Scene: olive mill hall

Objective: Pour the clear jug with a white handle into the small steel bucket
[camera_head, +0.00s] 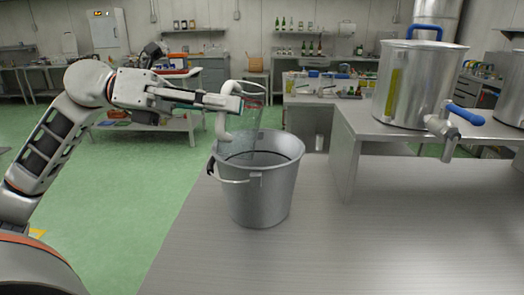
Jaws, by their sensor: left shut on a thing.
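The clear jug (250,117) shows above the back left part of the small steel bucket's rim. Its white handle (221,128) is on its left side. The jug looks roughly upright with a slight lean. I cannot tell whether its lower end is inside the bucket's mouth or behind it, nor whether it holds liquid. My left gripper (232,98) is shut on the jug near the top of the handle. The steel bucket (260,195) stands upright on the metal table, with its bail hanging at the front left. My right gripper is not in view.
The metal table (370,235) is bare to the right of the bucket; its left edge runs close by the bucket. A large steel vat (408,85) with a tap (443,130) stands on a raised bench at the right. Green floor lies to the left.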

